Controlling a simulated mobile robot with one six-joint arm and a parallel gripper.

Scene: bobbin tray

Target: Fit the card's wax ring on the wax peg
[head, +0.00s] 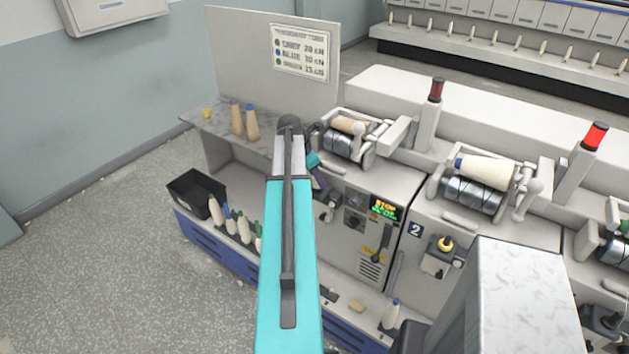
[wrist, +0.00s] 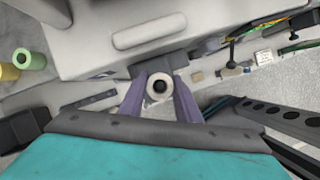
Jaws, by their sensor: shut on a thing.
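My gripper (wrist: 160,92) is shut on a pale grey-white wax ring (wrist: 161,84), with one purple finger on each side. The ring's dark hole faces the wrist camera. A dark block lies behind the ring, and I cannot tell whether they touch. In the head view my arm covers most of the gripper, whose purple part (head: 320,180) shows in front of the left machine unit. I cannot make out that unit's wax peg clearly. The card (head: 300,52) hangs on the back panel with grey, blue and green dots beside small text.
Unit 2 has a yellow ring (head: 445,243) on its fixture. A yellow piece (head: 206,113) stands on the marbled shelf. A green ring (wrist: 31,60) and a yellow one (wrist: 8,72) lie left in the wrist view. A black bin (head: 193,190) and several bobbins stand low left.

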